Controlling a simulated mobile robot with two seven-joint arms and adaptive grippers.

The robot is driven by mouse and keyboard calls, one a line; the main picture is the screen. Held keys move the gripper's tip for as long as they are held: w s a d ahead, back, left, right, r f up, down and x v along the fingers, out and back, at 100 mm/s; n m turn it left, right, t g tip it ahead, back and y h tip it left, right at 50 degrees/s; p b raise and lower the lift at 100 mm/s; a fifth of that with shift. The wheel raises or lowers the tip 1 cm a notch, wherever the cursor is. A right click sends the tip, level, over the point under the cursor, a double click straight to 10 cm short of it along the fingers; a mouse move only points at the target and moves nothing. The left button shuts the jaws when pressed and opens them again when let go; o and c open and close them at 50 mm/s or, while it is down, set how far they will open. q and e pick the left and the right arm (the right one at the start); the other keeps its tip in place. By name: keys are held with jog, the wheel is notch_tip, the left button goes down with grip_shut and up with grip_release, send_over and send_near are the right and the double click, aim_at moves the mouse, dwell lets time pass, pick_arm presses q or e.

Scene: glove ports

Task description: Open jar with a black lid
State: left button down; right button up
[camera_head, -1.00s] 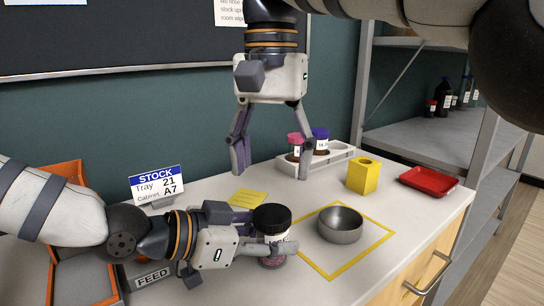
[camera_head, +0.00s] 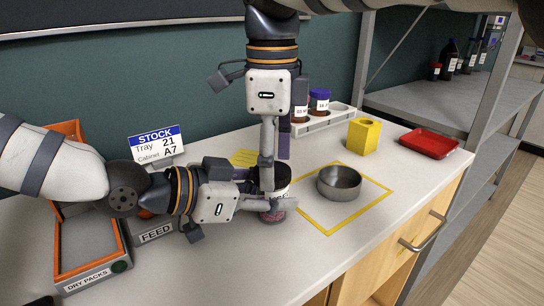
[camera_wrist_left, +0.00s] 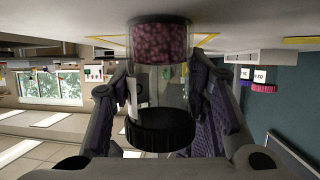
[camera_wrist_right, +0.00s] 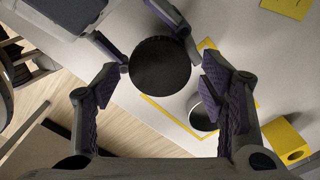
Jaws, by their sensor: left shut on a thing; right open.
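The jar (camera_head: 270,215) is upright on the counter, clear-walled with dark reddish contents and a white label. Its black ribbed lid (camera_wrist_right: 160,66) is on it, and shows lowest in the left wrist view (camera_wrist_left: 160,130). My left gripper (camera_head: 268,196) is shut on the jar's body from the left side. My right gripper (camera_head: 276,168) points down over the jar from above, open. In the right wrist view the lid appears between its spread fingertips, with gaps on both sides. In the head view its near finger hides much of the lid.
A metal bowl (camera_head: 339,183) stands inside a yellow taped square just right of the jar. Behind are a white rack (camera_head: 325,121) with two small jars, a yellow block (camera_head: 364,136) and a red tray (camera_head: 429,143). An orange-edged tray (camera_head: 88,250) is at left.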

jog(key=shift+f, duration=0.35)
jog(key=shift+c, duration=0.6)
jog(key=c, duration=1.1)
jog(key=n, duration=0.3)
jog(key=o, duration=1.3)
jog(key=shift+r, duration=0.15)
